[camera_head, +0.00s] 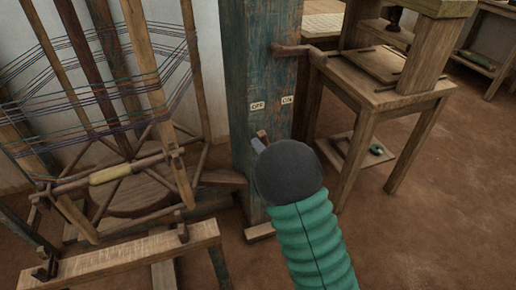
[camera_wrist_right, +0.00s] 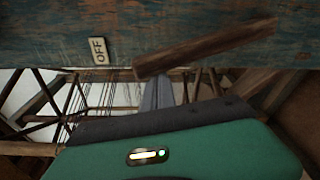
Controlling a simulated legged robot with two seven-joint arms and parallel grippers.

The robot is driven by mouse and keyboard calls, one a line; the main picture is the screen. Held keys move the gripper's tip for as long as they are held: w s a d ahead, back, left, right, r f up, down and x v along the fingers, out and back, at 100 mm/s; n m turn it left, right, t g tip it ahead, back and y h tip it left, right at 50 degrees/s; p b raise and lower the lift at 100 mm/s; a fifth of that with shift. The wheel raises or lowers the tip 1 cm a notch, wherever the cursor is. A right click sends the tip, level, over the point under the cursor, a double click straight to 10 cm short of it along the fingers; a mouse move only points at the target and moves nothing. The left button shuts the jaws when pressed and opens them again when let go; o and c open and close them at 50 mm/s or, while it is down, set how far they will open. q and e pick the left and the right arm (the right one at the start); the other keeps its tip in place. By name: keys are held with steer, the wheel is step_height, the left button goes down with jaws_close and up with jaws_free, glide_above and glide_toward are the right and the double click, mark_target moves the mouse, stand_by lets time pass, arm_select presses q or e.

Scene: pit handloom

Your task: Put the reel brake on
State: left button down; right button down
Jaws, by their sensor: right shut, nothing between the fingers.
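The blue-painted post (camera_head: 253,60) carries an OFF label (camera_head: 257,106) on its left and an ON label (camera_head: 288,100) on its right. A short wooden piece, apparently the brake lever (camera_head: 263,135), shows just below the labels, partly hidden by my right gripper (camera_head: 257,145). In the right wrist view the wooden lever (camera_wrist_right: 205,48) slants across the post beside the OFF label (camera_wrist_right: 98,50). My right gripper (camera_wrist_right: 160,92) is shut and empty, its tips close to the lever's near end; contact cannot be told. The thread-wound reel (camera_head: 110,90) stands left. My left gripper is out of view.
A wooden handle (camera_head: 295,50) sticks out of the post higher up, towards a wooden table (camera_head: 400,97) on the right. A wooden beam (camera_head: 130,258) lies low in front of the reel. The earthen floor (camera_head: 440,210) at the right is clear.

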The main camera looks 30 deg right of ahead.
steer(key=shift+d+r, duration=0.1)
steer(key=shift+s+d+r+m, duration=0.15)
steer(key=shift+d+m, duration=0.15)
steer(key=shift+d, duration=0.1)
steer(key=shift+s+d+r+m, duration=0.1)
steer(key=shift+d+r+m, duration=0.05)
steer(key=shift+d+m, duration=0.2)
steer(key=s+d+m, duration=0.2)
steer(key=d+m, duration=0.2)
steer(key=d, duration=0.4)
steer(key=shift+r+t+b, duration=0.35)
steer(key=shift+t+b, duration=0.05)
